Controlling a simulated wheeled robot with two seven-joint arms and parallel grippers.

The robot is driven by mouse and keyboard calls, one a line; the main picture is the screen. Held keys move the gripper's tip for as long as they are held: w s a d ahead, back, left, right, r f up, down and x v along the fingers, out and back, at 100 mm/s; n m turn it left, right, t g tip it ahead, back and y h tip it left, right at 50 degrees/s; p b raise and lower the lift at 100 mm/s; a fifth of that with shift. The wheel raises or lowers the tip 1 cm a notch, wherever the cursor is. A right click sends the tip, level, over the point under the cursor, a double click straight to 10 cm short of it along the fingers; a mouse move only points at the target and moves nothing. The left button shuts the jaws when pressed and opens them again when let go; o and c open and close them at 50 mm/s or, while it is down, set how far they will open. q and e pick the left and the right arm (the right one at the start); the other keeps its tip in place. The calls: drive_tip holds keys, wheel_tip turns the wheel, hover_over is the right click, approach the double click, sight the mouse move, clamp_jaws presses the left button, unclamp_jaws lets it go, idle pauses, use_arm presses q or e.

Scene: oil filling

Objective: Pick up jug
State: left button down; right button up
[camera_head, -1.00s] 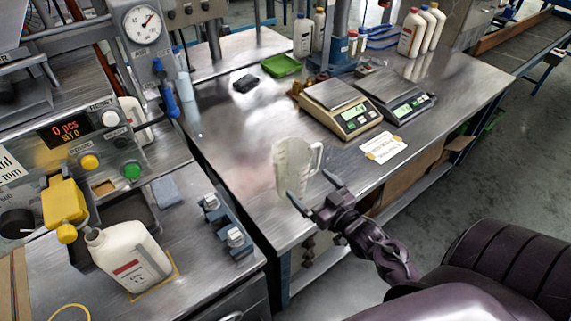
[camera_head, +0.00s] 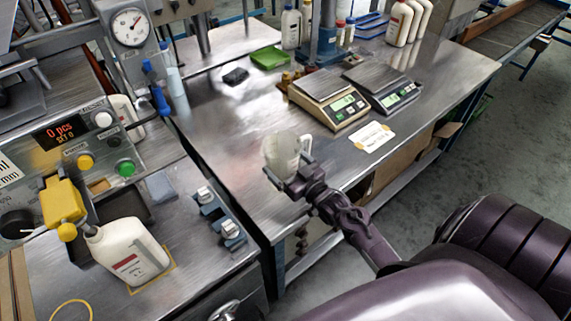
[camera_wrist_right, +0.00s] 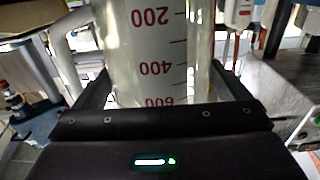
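The jug (camera_head: 281,152) is a clear, upright measuring jug near the front edge of the middle metal table, with its handle on the right in the head view. In the right wrist view the jug (camera_wrist_right: 160,50) fills the middle, with red graduation marks and its handle at the left. My right gripper (camera_head: 289,171) is at the jug, with one finger on each side of it. The fingers are spread wide, and firm contact with the jug cannot be made out. The jug's lower part is hidden by the gripper in the head view. My left gripper is not in view.
Two weighing scales (camera_head: 329,99) (camera_head: 382,86) stand behind and right of the jug, with a label card (camera_head: 373,137) in front. A green tray (camera_head: 269,57) and a black object (camera_head: 235,76) lie farther back. A white oil bottle (camera_head: 127,250) stands on the filling machine at the left.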

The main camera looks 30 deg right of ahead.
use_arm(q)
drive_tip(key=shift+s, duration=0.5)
use_arm(e)
drive_tip(key=c, duration=0.3)
drive_tip(key=shift+r, duration=0.1)
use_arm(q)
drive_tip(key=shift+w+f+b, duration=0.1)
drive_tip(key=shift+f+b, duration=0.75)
use_arm(e)
wheel_tip(320, 180, up, 20)
drive_tip(key=shift+f, duration=0.1)
